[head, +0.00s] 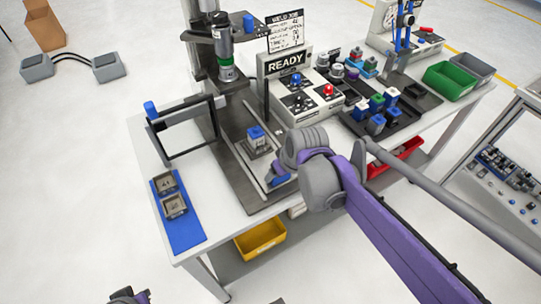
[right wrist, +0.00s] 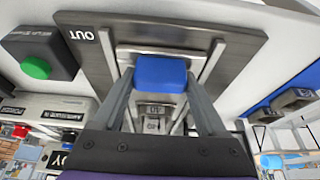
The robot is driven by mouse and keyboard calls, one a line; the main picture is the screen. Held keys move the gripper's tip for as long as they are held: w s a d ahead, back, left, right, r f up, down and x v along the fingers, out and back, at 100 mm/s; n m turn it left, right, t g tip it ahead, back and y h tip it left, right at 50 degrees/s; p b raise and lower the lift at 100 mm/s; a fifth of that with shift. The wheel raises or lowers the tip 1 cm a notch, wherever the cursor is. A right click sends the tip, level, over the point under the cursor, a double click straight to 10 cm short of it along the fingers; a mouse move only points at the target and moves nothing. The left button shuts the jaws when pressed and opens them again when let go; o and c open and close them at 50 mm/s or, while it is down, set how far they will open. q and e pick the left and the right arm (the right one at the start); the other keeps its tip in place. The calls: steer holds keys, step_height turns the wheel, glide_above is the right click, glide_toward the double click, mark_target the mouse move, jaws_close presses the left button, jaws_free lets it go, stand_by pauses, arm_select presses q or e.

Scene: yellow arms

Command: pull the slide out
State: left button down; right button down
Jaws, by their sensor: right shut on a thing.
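The slide (head: 236,150) is a pale rail frame on a dark base plate on the bench, with a blue-topped part (head: 256,134) in its metal holder. In the right wrist view, my right gripper (right wrist: 160,84) is shut on the blue handle (right wrist: 160,70) at the slide's end, a finger on each side. The dark plate (right wrist: 85,70) there reads OUT. In the head view, my right gripper (head: 279,178) is at the slide's near end, and my wrist partly hides the handle. My left gripper (head: 130,297) only just shows at the bottom edge; its fingers are unclear.
A press column (head: 222,50) with a green ring stands behind the slide. A black frame (head: 185,128) and a blue mat (head: 180,225) with two metal parts are to the left. A READY control box (head: 300,95) and part trays are to the right. A yellow bin (head: 260,238) hangs below.

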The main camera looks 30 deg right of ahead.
mark_target(283, 184)
steer(key=shift+s, duration=1.35)
steer(key=shift+c, duration=1.1)
jaws_free()
steer(key=shift+o, duration=1.1)
steer(key=shift+s, duration=0.15)
steer(key=shift+d+r+p, duration=0.1)
steer(key=shift+r+p, duration=0.15)
steer(key=shift+p, duration=0.05)
steer(key=p+v, duration=0.1)
steer(key=v, duration=0.9)
